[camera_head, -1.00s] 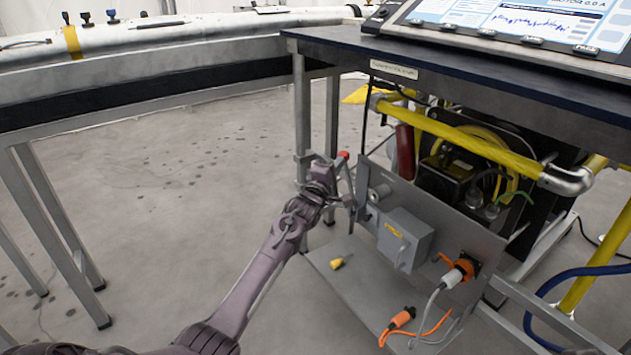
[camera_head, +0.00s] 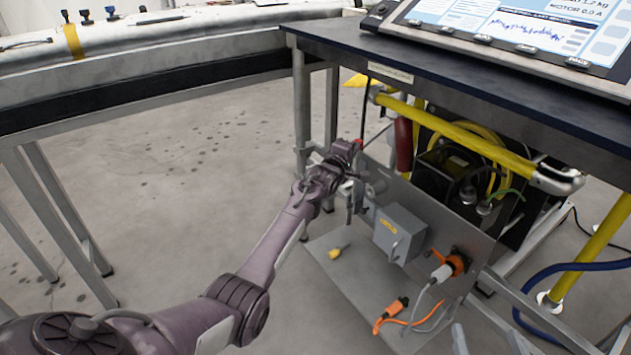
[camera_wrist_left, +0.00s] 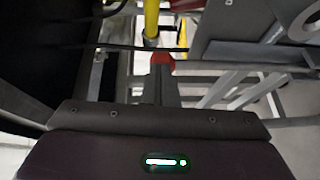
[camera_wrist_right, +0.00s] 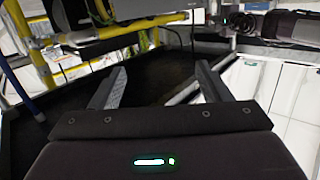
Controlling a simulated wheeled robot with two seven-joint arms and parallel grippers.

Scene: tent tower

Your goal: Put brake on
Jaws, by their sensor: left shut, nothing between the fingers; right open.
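A brake lever with a red tip (camera_head: 361,143) stands at the left edge of the grey panel under the bench; most of its shaft is hidden by my left gripper. My left gripper (camera_head: 357,172) is shut with nothing between its fingers, close beside the lever. In the left wrist view the red tip (camera_wrist_left: 162,59) shows right at the ends of the closed fingers (camera_wrist_left: 164,82); I cannot tell whether they touch. My right gripper (camera_wrist_right: 160,84) is open and empty; its two fingertips show at the bottom edge of the head view (camera_head: 487,338).
The panel carries a grey box (camera_head: 399,233) and an orange socket with a white plug (camera_head: 442,273). An orange connector (camera_head: 397,308) and a yellow-tipped item (camera_head: 335,253) lie on the lower plate. Yellow pipes (camera_head: 455,135) run under the bench (camera_head: 480,90). The floor at left is clear.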

